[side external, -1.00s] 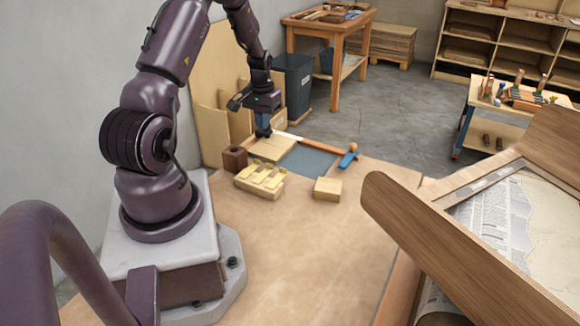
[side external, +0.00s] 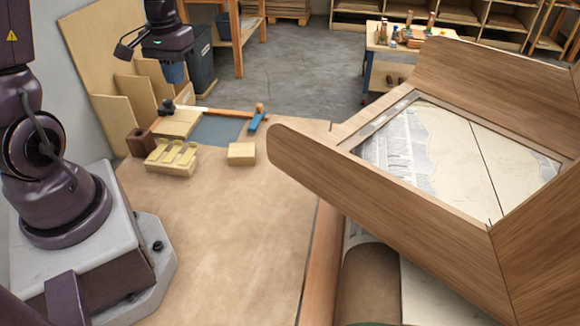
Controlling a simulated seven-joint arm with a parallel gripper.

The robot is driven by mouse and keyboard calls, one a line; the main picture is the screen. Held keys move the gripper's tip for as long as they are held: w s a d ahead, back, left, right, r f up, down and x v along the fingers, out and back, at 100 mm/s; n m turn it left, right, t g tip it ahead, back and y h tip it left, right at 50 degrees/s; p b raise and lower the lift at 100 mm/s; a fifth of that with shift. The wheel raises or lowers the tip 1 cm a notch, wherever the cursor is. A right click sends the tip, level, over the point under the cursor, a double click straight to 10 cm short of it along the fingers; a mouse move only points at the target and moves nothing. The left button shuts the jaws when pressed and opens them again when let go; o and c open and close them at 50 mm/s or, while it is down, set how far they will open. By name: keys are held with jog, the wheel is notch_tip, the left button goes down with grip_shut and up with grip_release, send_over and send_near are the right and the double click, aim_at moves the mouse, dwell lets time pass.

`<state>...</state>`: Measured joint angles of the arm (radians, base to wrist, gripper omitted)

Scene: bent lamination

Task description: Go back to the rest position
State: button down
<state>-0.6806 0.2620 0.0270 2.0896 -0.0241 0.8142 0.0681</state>
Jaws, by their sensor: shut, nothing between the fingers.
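My gripper (side external: 173,73), with blue fingers, hangs from my dark arm in the upper left of the side view. It is shut with nothing between its fingers and is clear above the work. Below it a pale wooden board (side external: 180,123) lies beside a grey-blue mat (side external: 222,131). A black knob (side external: 166,107) stands near the strip's left end. A blue tool (side external: 256,121) with an orange-brown round top is at its right end.
A pale block with several yellow pieces (side external: 171,158), a dark brown block (side external: 140,142) and a plain wooden block (side external: 241,153) sit in front on the tan bench (side external: 215,235). Upright panels (side external: 112,75) stand behind at left. A large wooden frame (side external: 380,215) fills the right.

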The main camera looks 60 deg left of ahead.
jog(key=s+d+r+m+t, duration=0.2)
jog(key=s+d+r+m, duration=0.1)
jog(key=d+r, duration=0.4)
jog(key=s+d+r+m+t, duration=0.2)
jog(key=d+r, duration=0.5)
jog(key=d, duration=0.7)
jog(key=m+t, duration=0.1)
jog(key=m, duration=0.1)
jog(key=shift+s+d+m+t, duration=0.2)
jog(key=shift+s+m+t, duration=0.1)
jog(key=shift+s, duration=0.1)
